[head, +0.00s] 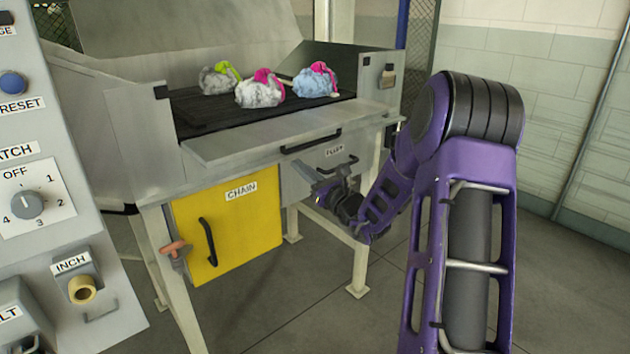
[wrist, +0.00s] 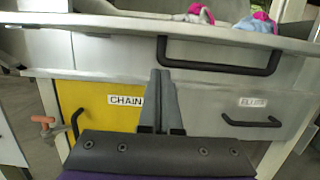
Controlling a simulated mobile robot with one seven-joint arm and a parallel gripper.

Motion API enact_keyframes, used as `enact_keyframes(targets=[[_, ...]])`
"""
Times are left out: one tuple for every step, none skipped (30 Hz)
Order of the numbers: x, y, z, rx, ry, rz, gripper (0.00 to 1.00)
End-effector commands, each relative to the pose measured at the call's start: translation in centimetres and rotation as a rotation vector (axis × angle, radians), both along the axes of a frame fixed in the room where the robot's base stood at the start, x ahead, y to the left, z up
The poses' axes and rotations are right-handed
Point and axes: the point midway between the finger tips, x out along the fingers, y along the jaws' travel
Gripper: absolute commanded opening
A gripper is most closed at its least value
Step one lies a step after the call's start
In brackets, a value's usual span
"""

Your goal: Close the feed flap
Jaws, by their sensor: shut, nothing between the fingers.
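The feed flap appears to be the grey panel (head: 265,133) along the front of the machine's black belt bed. It is folded outward like a shelf, with a black bar handle (head: 311,141) at its front edge. The wrist view shows the handle (wrist: 220,69) large at upper right, below the flap's edge (wrist: 110,22). My gripper (head: 322,188) is below the handle, in front of the machine. In the wrist view its fingers (wrist: 161,75) are together and empty, left of the handle's middle and seemingly apart from it. No label names the flap.
Several fluffy bundles, including a white one (head: 260,92), lie on the black bed (head: 200,112). Below are a yellow CHAIN door (head: 228,225) and a grey FLUFF drawer (wrist: 245,112) with its own handle. A control panel (head: 50,170) stands at left. Floor in front is clear.

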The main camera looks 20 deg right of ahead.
Motion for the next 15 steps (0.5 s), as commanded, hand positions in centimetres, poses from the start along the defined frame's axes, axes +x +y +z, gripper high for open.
enact_keyframes(targets=[[0.7, 0.3, 0.5, 0.0, -0.004, 0.001, 0.0], [0.5, 0.2, 1.2, -0.001, -0.005, -0.002, 0.0], [0.5, 0.2, 1.9, -0.003, -0.004, -0.001, 0.0], [0.5, 0.2, 2.3, -0.003, -0.004, -0.001, 0.0], [0.5, 0.2, 2.7, -0.002, -0.004, -0.001, 0.0], [0.6, 0.2, 3.0, -0.001, -0.003, 0.0, 0.0], [0.6, 0.2, 3.3, -0.001, -0.003, 0.0, 0.0], [0.6, 0.2, 3.5, -0.002, -0.002, 0.0, 0.0], [0.6, 0.2, 3.7, -0.002, -0.002, 0.0, 0.0], [0.6, 0.2, 3.9, -0.002, -0.002, 0.001, 0.0], [0.6, 0.2, 4.0, -0.001, -0.001, 0.001, 0.0], [0.6, 0.2, 4.1, -0.001, -0.001, 0.001, 0.0], [0.6, 0.2, 4.1, 0.0, -0.001, 0.001, 0.0], [0.6, 0.2, 4.2, 0.0, -0.001, 0.001, 0.0], [0.6, 0.2, 4.2, 0.0, -0.001, 0.0, 0.0]])
